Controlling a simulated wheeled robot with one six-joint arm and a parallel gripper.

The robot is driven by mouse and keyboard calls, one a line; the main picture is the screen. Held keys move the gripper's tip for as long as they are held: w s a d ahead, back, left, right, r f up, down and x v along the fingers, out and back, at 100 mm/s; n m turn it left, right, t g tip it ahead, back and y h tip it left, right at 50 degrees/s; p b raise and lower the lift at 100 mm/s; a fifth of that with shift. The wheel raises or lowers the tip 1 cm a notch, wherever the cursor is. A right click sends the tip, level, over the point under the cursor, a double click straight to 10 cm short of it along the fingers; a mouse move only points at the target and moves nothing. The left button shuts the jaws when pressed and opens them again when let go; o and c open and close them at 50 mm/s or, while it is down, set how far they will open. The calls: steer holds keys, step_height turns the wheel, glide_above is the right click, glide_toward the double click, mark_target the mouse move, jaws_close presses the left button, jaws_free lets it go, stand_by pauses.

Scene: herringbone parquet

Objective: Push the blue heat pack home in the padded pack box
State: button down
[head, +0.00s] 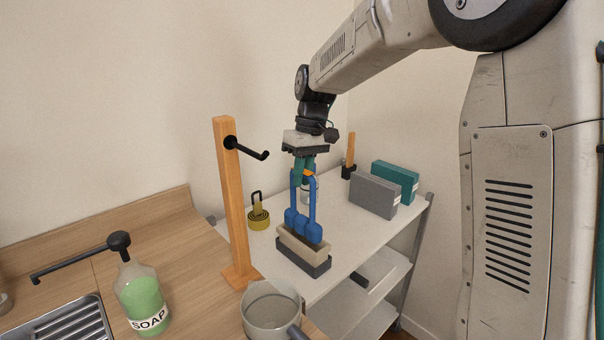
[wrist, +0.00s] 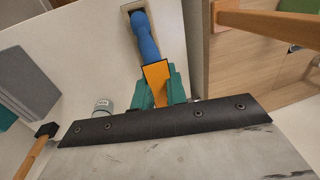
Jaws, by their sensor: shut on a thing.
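The blue heat pack (head: 303,225) hangs upright below my gripper (head: 304,172), with two tall blue uprights and a lobed lower part. My gripper's teal fingers are shut on its orange upper part, which shows between the fingertips in the wrist view (wrist: 157,85). The blue body (wrist: 145,36) reaches away from the fingers to the box. The padded pack box (head: 303,262) is dark grey with a beige lining and stands on the white shelf. The pack's lower end is at the box mouth; how deep it sits is hidden.
A wooden post with a black hook (head: 231,190) and a grey pot (head: 270,308) stand left and in front of the box. Grey (head: 374,195) and teal (head: 396,180) boxes stand behind right. White shelf right of the box is clear.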

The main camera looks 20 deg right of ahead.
mark_target(315, 179)
steer(key=shift+f, duration=3.8)
steer(key=c, duration=1.3)
jaws_free()
steer(key=shift+c, duration=0.2)
steer(key=shift+r, duration=0.1)
step_height(315, 179, up, 8)
steer(key=d, duration=0.1)
steer(key=shift+w+d+f, duration=0.2)
steer(key=shift+w+f, duration=0.05)
steer(key=shift+m+g, duration=0.4)
steer(key=shift+m, duration=0.4)
steer(key=s, duration=0.1)
steer(key=s+f, duration=0.2)
steer(key=shift+s+d, duration=0.2)
steer(key=shift+s, duration=0.1)
steer(key=s+d+r+m+t+h, duration=0.1)
steer(key=s+r+m+t+h, duration=0.1)
steer(key=s, duration=2.9)
steer(key=shift+r+m+t, duration=0.4)
steer(key=shift+r+t, duration=0.1)
steer(key=shift+r, duration=0.2)
